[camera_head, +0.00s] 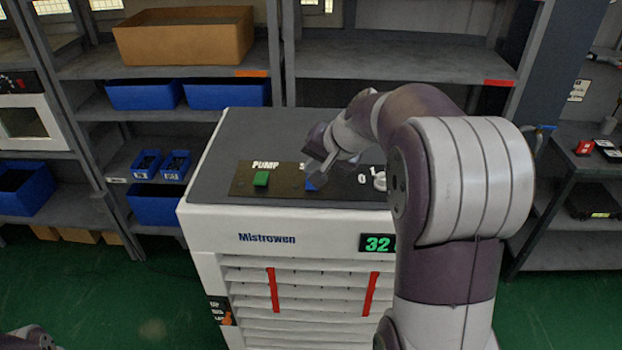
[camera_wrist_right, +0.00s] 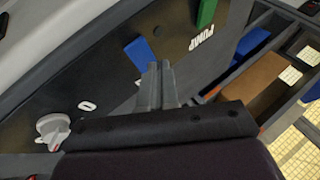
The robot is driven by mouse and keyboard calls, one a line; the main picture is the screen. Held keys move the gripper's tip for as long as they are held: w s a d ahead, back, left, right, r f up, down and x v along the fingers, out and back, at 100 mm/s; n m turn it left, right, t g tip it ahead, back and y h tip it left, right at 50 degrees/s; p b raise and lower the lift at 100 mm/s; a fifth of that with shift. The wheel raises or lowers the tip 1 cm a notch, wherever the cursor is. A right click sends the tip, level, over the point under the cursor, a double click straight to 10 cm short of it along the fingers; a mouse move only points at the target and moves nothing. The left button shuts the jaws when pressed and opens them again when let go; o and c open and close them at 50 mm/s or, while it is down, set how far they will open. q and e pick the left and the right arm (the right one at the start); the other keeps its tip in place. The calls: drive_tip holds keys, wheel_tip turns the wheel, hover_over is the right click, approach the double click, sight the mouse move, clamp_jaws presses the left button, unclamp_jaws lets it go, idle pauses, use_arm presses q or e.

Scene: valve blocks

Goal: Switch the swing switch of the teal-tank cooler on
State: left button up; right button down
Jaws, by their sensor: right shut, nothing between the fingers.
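The white cooler (camera_head: 215,218) marked Mistrowen stands in front of me with a dark control panel (camera_head: 283,188) on its grey top. A green rocker switch (camera_head: 261,179) sits beside the PUMP label. A blue rocker switch (camera_head: 312,184) to its right is partly covered by my right gripper (camera_head: 318,168); its label is mostly hidden. In the right wrist view the blue switch (camera_wrist_right: 140,53) lies just beyond and left of the fingertips (camera_wrist_right: 162,68). My right gripper is shut and empty; contact with the switch cannot be told. No teal tank shows. My left gripper is out of view.
A white knob (camera_head: 379,181) is on the panel's right, also in the wrist view (camera_wrist_right: 53,128). A display (camera_head: 377,243) reads 32, partly covered by my right arm. Shelves with blue bins (camera_head: 143,95) and a cardboard box (camera_head: 185,37) stand behind.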

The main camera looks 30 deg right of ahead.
drive_tip(key=r+p, duration=0.4)
drive_tip(key=r, duration=0.1)
drive_tip(key=shift+w+d, duration=0.25)
drive_tip(key=shift+w, duration=0.1)
drive_tip(key=shift+f, duration=0.1)
idle(0.3)
drive_tip(key=s+a+f+n+g, duration=0.1)
drive_tip(key=s+a+f, duration=0.1)
drive_tip(key=s+a+f+n, duration=0.1)
drive_tip(key=s+a+f, duration=0.1)
drive_tip(key=f, duration=0.1)
drive_tip(key=s+a+f+n+g, duration=0.1)
drive_tip(key=s+a+f, duration=0.1)
drive_tip(key=shift+a+f+g+h, duration=0.2)
drive_tip(key=shift+f+g+h, duration=0.05)
drive_tip(key=shift+g+h, duration=0.05)
drive_tip(key=s+a+f+n+g+h, duration=0.1)
drive_tip(key=s+a+f+n, duration=0.25)
drive_tip(key=s, duration=0.25)
drive_tip(key=s+a+f+n+g, duration=0.1)
drive_tip(key=s+a+f+n, duration=0.15)
drive_tip(key=s+f, duration=0.2)
wheel_tip(320, 180, down, 13)
drive_tip(key=s+g+b, duration=0.1)
drive_tip(key=s+b, duration=0.2)
drive_tip(key=b, duration=1)
drive_tip(key=shift+f, duration=0.15)
drive_tip(key=shift+w, duration=0.15)
